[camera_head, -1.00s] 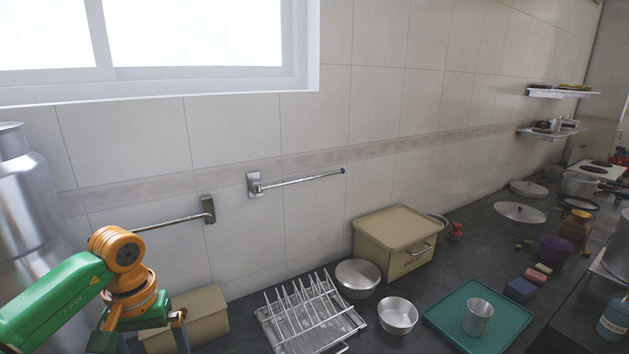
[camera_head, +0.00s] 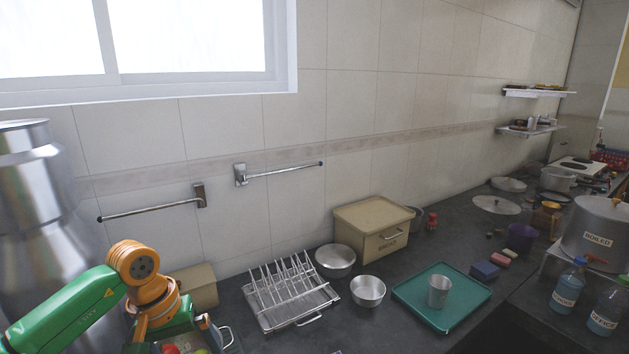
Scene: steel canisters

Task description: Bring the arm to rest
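My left arm comes in from the lower left, green with orange joints. Its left gripper (camera_head: 178,332) points down near the bottom edge, in front of a beige box (camera_head: 196,286). The fingers are partly hidden and cut off by the frame, so I cannot tell whether they are open. Red and green items (camera_head: 171,348) show just below it; I cannot tell whether it touches them. My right arm and gripper are out of view. A large steel canister (camera_head: 35,200) stands at the far left, behind my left arm.
A wire dish rack (camera_head: 290,292), steel bowls (camera_head: 335,260), a beige bread box (camera_head: 380,233) and a teal tray (camera_head: 412,291) with a steel cup (camera_head: 439,291) stand on the dark counter. A boiler (camera_head: 598,238) and blue bottles (camera_head: 568,286) are at right.

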